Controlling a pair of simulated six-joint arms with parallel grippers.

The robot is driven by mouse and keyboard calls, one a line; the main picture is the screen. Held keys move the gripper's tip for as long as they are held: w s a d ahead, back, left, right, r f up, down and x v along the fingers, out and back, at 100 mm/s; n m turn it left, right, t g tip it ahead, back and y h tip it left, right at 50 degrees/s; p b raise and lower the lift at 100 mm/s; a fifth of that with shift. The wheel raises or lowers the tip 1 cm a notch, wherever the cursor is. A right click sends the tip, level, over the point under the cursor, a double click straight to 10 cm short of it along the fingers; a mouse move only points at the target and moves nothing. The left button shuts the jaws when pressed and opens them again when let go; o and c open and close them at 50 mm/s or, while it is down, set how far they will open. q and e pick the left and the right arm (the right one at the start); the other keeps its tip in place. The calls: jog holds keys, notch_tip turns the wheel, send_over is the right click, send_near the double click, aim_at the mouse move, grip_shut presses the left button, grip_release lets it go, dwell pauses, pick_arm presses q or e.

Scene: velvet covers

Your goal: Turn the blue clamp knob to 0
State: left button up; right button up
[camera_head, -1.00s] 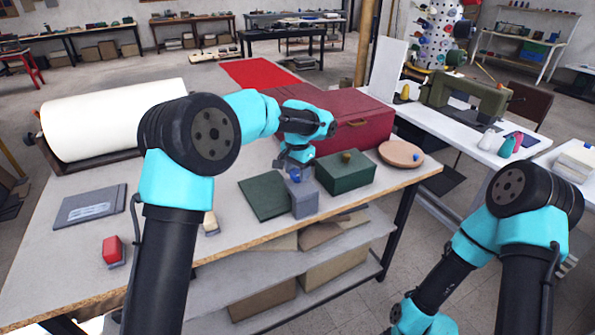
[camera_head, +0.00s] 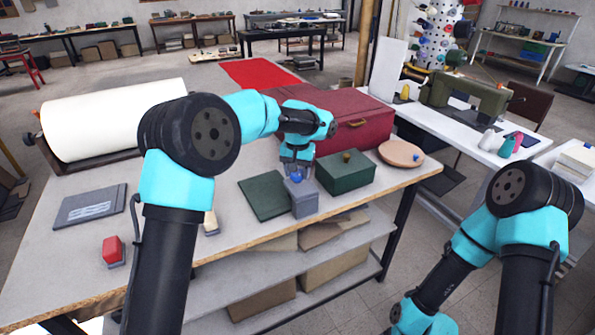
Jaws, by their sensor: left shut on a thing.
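The blue knob (camera_head: 297,178) sits on top of a small grey block (camera_head: 304,200) near the front edge of the table. My left gripper (camera_head: 297,171) points down over the block and is shut on the blue knob; its fingers hide part of the knob. Any scale or 0 mark is too small to read. My right arm shows at the lower right, but its gripper is not in view.
A dark green flat piece (camera_head: 263,196) lies left of the block, and a green box (camera_head: 345,172) with a brass knob stands right. A dark red case (camera_head: 358,126) is behind. A red block (camera_head: 112,250) and a round tan disc (camera_head: 401,153) are also on the table.

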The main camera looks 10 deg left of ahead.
pick_arm(q)
jog(key=o, duration=0.9)
jog(key=shift+r, duration=0.1)
notch_tip(320, 180, up, 17)
jog(key=shift+r, duration=0.15)
